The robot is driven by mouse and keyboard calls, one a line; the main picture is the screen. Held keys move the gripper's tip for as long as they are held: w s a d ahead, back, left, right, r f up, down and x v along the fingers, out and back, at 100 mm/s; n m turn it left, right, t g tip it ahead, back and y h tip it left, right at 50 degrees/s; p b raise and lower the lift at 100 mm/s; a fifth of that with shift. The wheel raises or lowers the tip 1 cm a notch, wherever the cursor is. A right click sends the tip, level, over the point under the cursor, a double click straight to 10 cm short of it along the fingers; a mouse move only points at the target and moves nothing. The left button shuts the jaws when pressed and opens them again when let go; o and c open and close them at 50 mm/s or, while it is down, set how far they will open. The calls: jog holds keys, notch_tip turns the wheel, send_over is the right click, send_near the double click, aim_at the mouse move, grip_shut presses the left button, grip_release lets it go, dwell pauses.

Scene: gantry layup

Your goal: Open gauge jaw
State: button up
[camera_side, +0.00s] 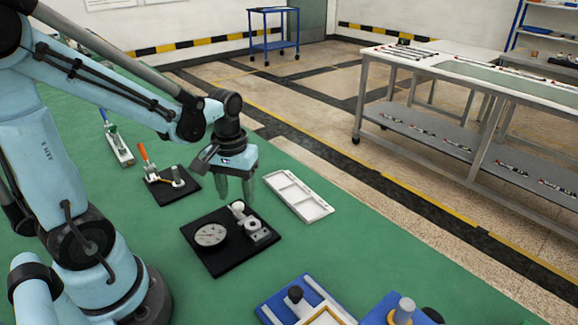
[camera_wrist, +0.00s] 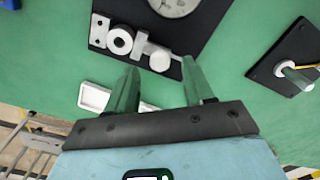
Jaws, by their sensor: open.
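The gauge is a black base plate (camera_side: 228,262) with a round white dial (camera_side: 210,235) and a pale metal jaw assembly (camera_side: 254,229) beside it. The assembly has a ring and a small white round knob (camera_side: 237,206). In the wrist view the dial (camera_wrist: 174,4) is cut off at the top edge, and the knob (camera_wrist: 158,60) appears between my fingertips. My gripper (camera_side: 236,198) is open and empty, pointing down over the far side of the gauge. Its two green-tinted fingers also show in the wrist view (camera_wrist: 160,70). I cannot tell whether a finger touches the knob.
A white compartment tray (camera_side: 298,196) lies right of the gauge. A black plate with an orange-handled clamp (camera_side: 160,178) stands behind left, with another clamp (camera_side: 118,148) beyond. A blue fixture (camera_side: 305,302) is at the front. Green bench surface (camera_side: 150,235) is clear around the gauge.

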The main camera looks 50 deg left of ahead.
jog(key=shift+f, duration=1.05)
grip_shut()
